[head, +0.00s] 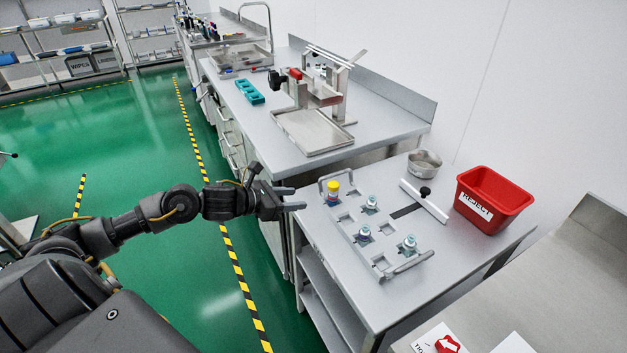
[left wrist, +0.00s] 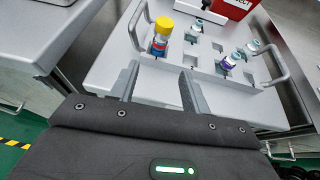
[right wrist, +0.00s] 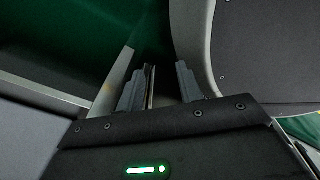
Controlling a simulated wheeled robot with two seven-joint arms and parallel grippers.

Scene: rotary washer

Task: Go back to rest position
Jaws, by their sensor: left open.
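My left gripper (head: 299,198) is open and empty, at the left edge of the near steel table, beside the tube rack. Its two fingers also show spread in the left wrist view (left wrist: 160,72). The grey rack (head: 348,228) has two handles and several square slots. A yellow-capped tube (head: 333,190) stands in its far left corner, just beyond the fingertips. Several tubes with pale blue caps (head: 408,243) stand in other slots. My right gripper (right wrist: 160,78) shows only in the right wrist view, its fingers apart, with a thin pale edge visible near the left finger.
A red REJECT bin (head: 492,200) and a metal bowl (head: 424,163) stand on the near table. A long bench (head: 280,130) with a steel tray (head: 312,132) and a teal rack (head: 250,92) runs behind. Green floor (head: 150,260) is open at left.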

